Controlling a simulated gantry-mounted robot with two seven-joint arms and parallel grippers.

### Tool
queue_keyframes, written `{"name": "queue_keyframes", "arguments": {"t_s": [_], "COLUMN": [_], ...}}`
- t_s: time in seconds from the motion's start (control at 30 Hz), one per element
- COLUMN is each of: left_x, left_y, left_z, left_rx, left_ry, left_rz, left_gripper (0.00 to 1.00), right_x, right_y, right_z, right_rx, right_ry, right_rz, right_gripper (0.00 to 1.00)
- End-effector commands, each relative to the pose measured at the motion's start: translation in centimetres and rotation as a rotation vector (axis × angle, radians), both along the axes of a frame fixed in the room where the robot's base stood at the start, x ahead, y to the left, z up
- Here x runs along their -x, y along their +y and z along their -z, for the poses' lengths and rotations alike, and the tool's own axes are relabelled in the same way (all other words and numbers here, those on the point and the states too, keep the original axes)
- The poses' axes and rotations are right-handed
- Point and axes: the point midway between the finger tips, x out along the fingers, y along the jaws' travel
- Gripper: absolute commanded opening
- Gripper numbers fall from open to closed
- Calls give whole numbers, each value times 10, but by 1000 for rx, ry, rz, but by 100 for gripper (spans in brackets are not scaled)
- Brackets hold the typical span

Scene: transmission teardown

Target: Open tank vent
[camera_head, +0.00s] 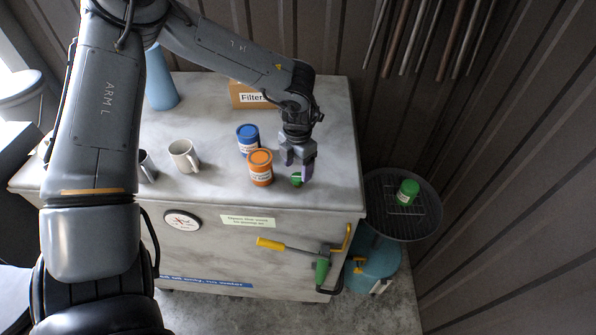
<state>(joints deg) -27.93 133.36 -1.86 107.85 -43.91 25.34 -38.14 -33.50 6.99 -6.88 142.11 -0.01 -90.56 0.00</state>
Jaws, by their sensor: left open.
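A small green piece (296,180) sits on the grey top of a large cabinet-like body (225,205), near its front right corner. I cannot tell for sure whether this piece is the tank vent. My left gripper (297,172) points down right over it, with its fingers open. The fingertips partly hide the green piece, and I cannot tell whether they touch it. My right gripper is not in view.
An orange can (260,168) stands just left of my left gripper, with a blue can (247,139) behind it. A white mug (184,156) and a Filters box (248,96) share the top. A round dark tray (425,222) holding a green can (407,192) stands right.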

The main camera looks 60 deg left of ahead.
Motion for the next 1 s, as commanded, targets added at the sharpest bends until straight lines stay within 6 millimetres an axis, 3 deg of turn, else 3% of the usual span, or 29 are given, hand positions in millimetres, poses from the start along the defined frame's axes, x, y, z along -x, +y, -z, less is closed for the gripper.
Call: {"name": "queue_keyframes", "arguments": {"t_s": [0.3, 0.67, 1.0], "left_x": [0, 0, 0], "left_y": [0, 0, 0], "left_z": [30, 33, 33], "left_rx": [0, 0, 0], "left_ry": [1, -1, -1], "left_rz": [-2, -2, -1], "left_gripper": [67, 67, 17], "right_x": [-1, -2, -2], "right_y": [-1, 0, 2], "right_z": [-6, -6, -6], "right_rx": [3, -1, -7], "right_ry": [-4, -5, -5], "right_rz": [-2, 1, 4], "right_gripper": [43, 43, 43]}}
